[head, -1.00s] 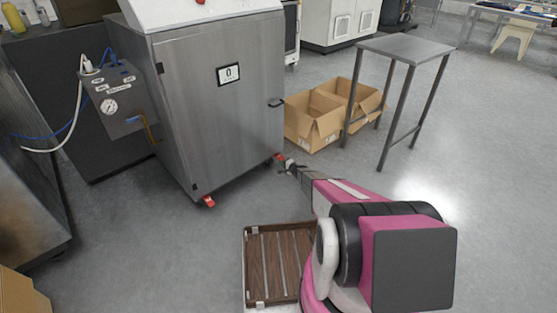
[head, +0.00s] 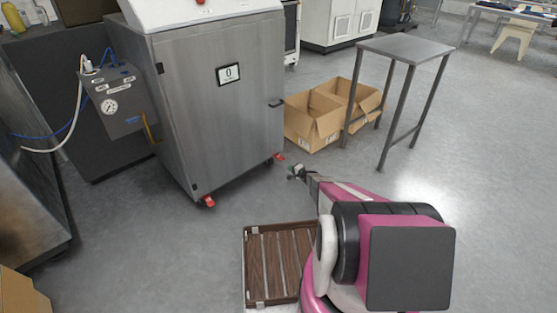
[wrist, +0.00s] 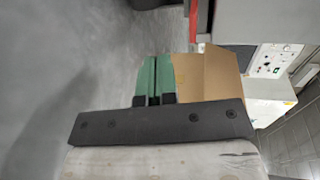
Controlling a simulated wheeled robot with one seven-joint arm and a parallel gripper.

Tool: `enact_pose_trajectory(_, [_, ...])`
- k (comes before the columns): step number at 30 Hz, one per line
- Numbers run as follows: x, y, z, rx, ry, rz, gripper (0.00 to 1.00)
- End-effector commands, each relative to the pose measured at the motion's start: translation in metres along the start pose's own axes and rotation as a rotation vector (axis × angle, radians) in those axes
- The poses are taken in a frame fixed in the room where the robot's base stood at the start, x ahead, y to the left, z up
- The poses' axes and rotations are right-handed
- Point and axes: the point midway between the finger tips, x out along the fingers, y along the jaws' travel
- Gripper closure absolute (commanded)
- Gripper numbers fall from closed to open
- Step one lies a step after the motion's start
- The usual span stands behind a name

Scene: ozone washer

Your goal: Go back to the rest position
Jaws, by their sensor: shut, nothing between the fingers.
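My gripper (head: 294,170) is at the end of my pink arm, low in front of the ozone washer's lower right corner in the head view. In the wrist view its green fingers (wrist: 154,78) are together, with nothing between them. The ozone washer (head: 222,105) is a grey metal cabinet with a shut door, a small display showing 0 and red-braked wheels. The gripper is apart from it.
Two open cardboard boxes (head: 313,123) sit on the floor right of the washer, beside a tall metal table (head: 407,49). A brown slatted tray (head: 250,272) is at my front. A gauge box (head: 118,103) hangs left of the washer.

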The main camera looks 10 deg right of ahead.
Motion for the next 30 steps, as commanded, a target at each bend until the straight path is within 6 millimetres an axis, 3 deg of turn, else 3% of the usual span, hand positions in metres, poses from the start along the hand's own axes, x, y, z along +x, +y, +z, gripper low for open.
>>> enact_pose_trajectory(13, [-0.003, 0.000, 0.001, 0.000, -0.001, 0.000, 1.00])
enact_pose_trajectory(17, [-0.008, -0.012, 0.010, -0.015, -0.022, 0.007, 1.00])
enact_pose_trajectory(20, [-0.020, -0.039, 0.032, -0.048, -0.076, 0.029, 1.00])
enact_pose_trajectory(23, [-0.039, -0.080, 0.067, -0.104, -0.162, 0.071, 1.00])
enact_pose_trajectory(30, [-0.112, -0.176, 0.165, -0.271, -0.404, 0.252, 1.00])
